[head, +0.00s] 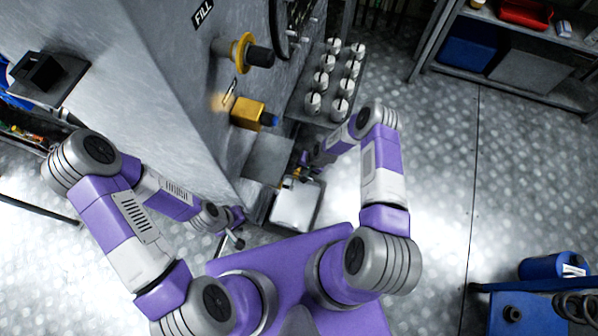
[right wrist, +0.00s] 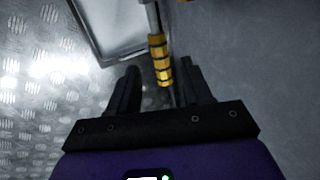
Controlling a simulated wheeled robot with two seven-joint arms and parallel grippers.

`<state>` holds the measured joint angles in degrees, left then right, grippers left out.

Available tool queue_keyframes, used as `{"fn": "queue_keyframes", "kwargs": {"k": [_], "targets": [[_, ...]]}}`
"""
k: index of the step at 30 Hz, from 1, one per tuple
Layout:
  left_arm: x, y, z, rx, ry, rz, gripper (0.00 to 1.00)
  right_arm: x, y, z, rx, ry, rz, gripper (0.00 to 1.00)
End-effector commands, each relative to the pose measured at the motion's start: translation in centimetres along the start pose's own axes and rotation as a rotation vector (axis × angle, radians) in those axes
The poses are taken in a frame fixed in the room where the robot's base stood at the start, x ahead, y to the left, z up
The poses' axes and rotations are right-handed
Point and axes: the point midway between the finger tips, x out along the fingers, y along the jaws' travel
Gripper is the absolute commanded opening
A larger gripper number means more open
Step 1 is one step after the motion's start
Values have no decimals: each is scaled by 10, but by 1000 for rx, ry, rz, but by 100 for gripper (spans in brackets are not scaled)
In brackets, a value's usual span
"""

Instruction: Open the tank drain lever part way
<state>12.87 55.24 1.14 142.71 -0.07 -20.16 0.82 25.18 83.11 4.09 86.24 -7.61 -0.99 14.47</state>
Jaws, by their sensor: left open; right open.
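The tank drain lever shows in the right wrist view as a metal rod with a yellow, dark-banded grip (right wrist: 160,60). The grip's end reaches between the spread fingers of my right gripper (right wrist: 160,90), closer to the right finger. The fingers are open, and I cannot tell whether either touches the grip. In the head view my right gripper (head: 300,172) is low beside the tank (head: 170,70), small and partly hidden by its arm. My left gripper (head: 236,230) is open and empty, low in front of the tank.
A shallow pale metal tray (head: 298,206) is on the floor below the lever. A yellow valve (head: 248,113) and a yellow-flanged fitting (head: 243,53) stick out from the tank. A rack of white-topped canisters (head: 332,75) stands behind. The floor at right is clear up to a blue cart (head: 530,312).

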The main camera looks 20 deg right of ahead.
Motion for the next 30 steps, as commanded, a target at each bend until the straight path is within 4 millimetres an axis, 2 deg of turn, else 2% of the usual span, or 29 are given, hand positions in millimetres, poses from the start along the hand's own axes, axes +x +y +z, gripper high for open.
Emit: {"fn": "queue_keyframes", "kwargs": {"k": [1,3,7,18,20,28,30], "targets": [[7,-3,0,0,0,0,43,12,1,1,-1,-1,0,49],[11,-4,0,0,0,0,43,23,1,1,-2,-1,0,49],[16,-6,-1,0,0,0,43,36,1,0,-2,0,0,49],[18,-7,-1,0,0,0,43,41,0,0,-2,1,0,49],[18,-7,-1,0,0,0,43,41,0,0,-2,1,0,42],[18,-7,-1,0,0,0,43,41,0,0,-2,1,0,0],[18,-7,-1,0,0,0,43,41,0,0,-2,1,0,0]]}}
